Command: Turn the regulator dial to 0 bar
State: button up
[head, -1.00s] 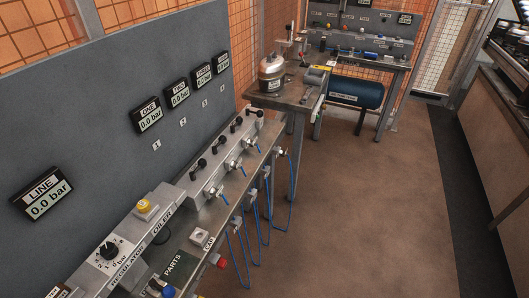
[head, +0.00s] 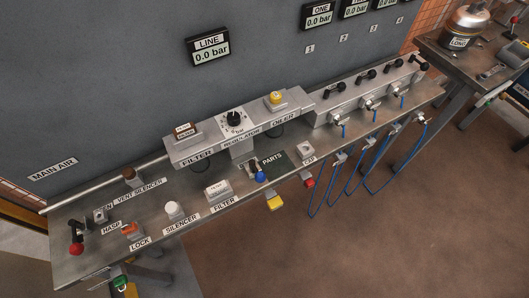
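The regulator dial (head: 234,120) is a round black knob on a white scale plate, on top of the grey box labelled REGULATOR (head: 241,138). It stands between the FILTER and OILER units; the small scale numbers and the exact pointer position are too small to read. The LINE display (head: 208,49) on the wall panel above reads 0.0 bar. The ONE display (head: 319,15) also reads 0.0 bar. My gripper is not in view.
The bench (head: 100,235) carries a red-knobbed lever (head: 76,243) at left, labelled sockets and a PARTS mat (head: 281,165). Blue hoses (head: 380,180) hang off its front edge at right. A second bench (head: 437,60) stands at far right. The brown floor in front is clear.

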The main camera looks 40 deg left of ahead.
aim_at(233, 118)
jog(key=k+l+u, duration=0.1)
jog(key=u, duration=1.15)
